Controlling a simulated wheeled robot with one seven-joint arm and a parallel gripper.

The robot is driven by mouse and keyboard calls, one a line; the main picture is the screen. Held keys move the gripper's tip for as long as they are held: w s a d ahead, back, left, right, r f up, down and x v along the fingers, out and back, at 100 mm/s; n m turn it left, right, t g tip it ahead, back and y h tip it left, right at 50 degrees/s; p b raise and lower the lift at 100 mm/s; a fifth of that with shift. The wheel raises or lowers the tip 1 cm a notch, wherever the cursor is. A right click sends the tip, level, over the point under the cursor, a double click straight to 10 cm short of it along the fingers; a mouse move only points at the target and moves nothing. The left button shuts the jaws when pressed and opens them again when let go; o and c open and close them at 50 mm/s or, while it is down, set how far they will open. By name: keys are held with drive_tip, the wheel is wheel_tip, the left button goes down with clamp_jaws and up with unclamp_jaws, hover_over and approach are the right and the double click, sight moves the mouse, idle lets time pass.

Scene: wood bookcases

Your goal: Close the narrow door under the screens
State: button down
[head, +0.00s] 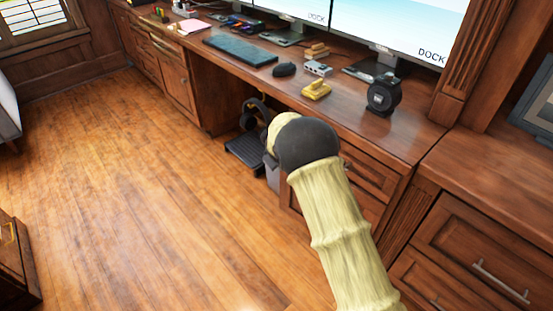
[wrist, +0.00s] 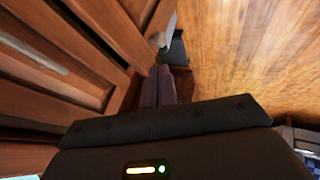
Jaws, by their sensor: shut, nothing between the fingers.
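The screens (head: 395,28) stand on the wooden desk (head: 425,130) in the head view. Below them, a wooden drawer front (head: 372,178) shows to the right of my arm. A narrow strip of wood (head: 285,192) shows to its left; I cannot tell whether this is the narrow door, as my arm covers most of that area. In the wrist view, wooden panelled fronts (wrist: 60,45) fill the left side, close to my gripper. My gripper (wrist: 162,78) has its fingers together and empty, pointing along these fronts. Contact with the wood cannot be told.
A black footrest-like object (head: 246,152) stands on the floor in the desk's open space. The wooden floor (head: 120,170) at left is clear. A cabinet with drawers (head: 480,245) stands at right. A keyboard (head: 240,50), mouse (head: 285,69) and small items lie on the desk.

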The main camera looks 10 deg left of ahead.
drive_tip(key=s+d+r+m+g+h, duration=0.1)
drive_tip(key=s+d+r+m, duration=0.2)
drive_tip(key=s+d+r, duration=0.5)
drive_tip(key=s+d+r+m+g, duration=0.1)
drive_tip(key=s+d+m, duration=0.25)
drive_tip(key=d, duration=0.95)
drive_tip(key=s+d+r+m+g, duration=0.1)
drive_tip(key=s+d, duration=0.3)
drive_tip(key=s, duration=0.6)
drive_tip(key=s+d+r+m+g, duration=0.1)
drive_tip(key=s+d, duration=0.4)
drive_tip(key=s, duration=0.6)
drive_tip(key=shift+s+d+r+m+g, duration=0.3)
drive_tip(key=shift+r+m, duration=0.25)
drive_tip(key=shift+m, duration=0.4)
